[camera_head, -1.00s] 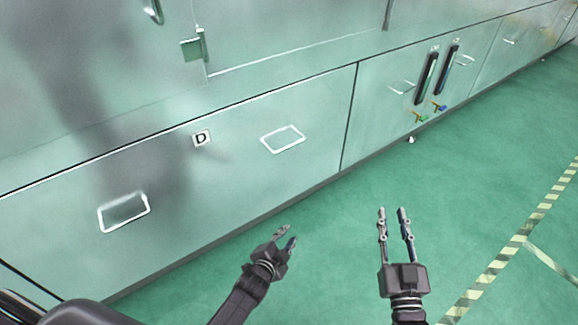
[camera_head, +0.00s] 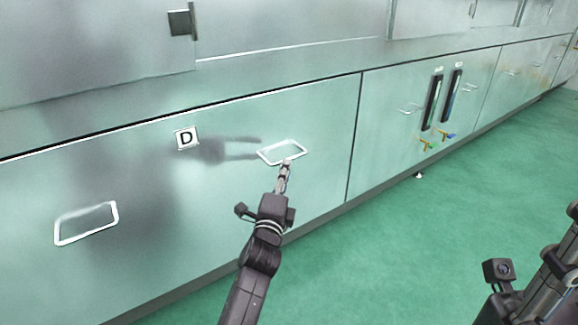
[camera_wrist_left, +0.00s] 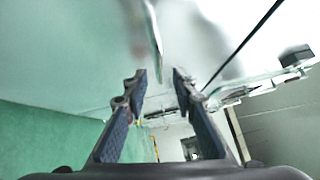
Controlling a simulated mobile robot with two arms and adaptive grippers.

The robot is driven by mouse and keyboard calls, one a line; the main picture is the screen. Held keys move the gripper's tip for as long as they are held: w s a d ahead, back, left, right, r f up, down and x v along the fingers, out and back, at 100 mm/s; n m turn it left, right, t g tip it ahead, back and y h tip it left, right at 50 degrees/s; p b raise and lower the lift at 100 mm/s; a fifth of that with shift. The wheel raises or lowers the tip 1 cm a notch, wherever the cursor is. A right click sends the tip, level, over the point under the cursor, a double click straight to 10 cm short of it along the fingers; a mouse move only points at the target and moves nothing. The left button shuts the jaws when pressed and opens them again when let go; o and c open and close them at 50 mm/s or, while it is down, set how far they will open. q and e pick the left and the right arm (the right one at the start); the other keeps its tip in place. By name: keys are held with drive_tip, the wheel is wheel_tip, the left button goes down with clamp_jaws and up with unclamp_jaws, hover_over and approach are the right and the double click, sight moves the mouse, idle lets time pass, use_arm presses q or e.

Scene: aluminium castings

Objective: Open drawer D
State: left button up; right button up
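Drawer D (camera_head: 130,185) is the wide, pale green metallic front in the head view, marked by a white label "D" (camera_head: 186,138). It looks shut. It has a left white-rimmed handle (camera_head: 62,238) and a right white-rimmed handle (camera_head: 268,158). My left gripper (camera_head: 285,168) has its tips at the lower edge of the right handle; I cannot tell if they touch. In the left wrist view its fingers (camera_wrist_left: 160,76) are apart, with the handle (camera_wrist_left: 153,35) just beyond the tips. My right arm (camera_head: 545,290) is cut off at the lower right; its fingertips are not clear.
The green floor (camera_head: 400,250) in front is clear.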

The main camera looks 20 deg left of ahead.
sight(289, 158)
use_arm(q)
drive_tip(key=shift+w+a+r+b, duration=0.15)
drive_tip(key=shift+w+b, duration=0.25)
drive_tip(key=shift+w, duration=0.6)
drive_tip(key=shift+w+a+r+b, duration=0.1)
drive_tip(key=shift+w+b, duration=0.25)
drive_tip(key=shift+w, duration=0.7)
drive_tip(key=shift+w+a+r+b, duration=0.15)
drive_tip(key=shift+w+b, duration=0.25)
drive_tip(key=shift+w, duration=0.6)
clamp_jaws()
